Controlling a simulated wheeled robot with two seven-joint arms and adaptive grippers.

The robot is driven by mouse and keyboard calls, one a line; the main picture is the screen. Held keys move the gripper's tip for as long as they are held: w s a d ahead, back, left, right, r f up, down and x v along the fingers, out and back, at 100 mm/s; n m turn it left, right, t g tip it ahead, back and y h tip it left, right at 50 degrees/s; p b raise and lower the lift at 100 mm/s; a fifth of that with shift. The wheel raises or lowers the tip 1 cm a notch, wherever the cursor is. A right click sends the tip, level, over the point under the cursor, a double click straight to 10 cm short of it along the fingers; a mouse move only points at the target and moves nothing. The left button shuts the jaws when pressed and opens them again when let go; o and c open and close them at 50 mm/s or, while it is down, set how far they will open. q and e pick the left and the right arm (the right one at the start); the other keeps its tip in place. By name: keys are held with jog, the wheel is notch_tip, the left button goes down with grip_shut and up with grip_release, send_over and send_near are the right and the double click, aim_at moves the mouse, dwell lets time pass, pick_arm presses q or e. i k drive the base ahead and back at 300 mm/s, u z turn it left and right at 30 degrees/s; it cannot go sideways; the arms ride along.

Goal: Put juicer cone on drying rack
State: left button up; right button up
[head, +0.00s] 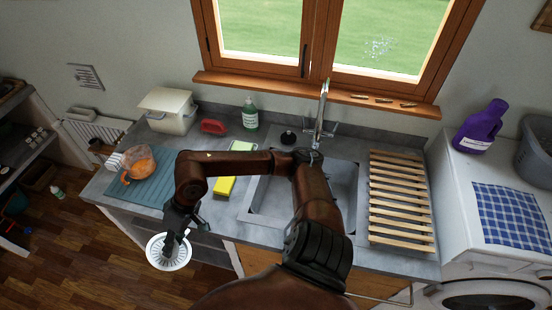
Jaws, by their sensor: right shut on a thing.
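The juicer cone (168,253), a round white piece with slots, hangs in front of the counter's left part, over the floor. My right gripper (175,238) is above it and shut on it; the fingers hide part of its middle. The drying rack (402,200), made of pale wooden slats, lies on the counter to the right of the sink. Its visible slats are bare. My right arm crosses in front of the sink, between the cone and the rack. My left gripper is not in view.
On the counter (108,188) are a teal mat (155,190) with an orange-filled jug (138,165), a yellow sponge (224,186), a green bottle (250,115) and a cream box (170,110). A tall tap (322,110) stands behind the sink (342,185). A washing machine (475,200) borders the right.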

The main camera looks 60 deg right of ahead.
aim_at(400, 181)
jog(key=u, duration=0.05)
jog(key=k, duration=1.75)
jog(key=z, duration=1.3)
jog(key=i, duration=1)
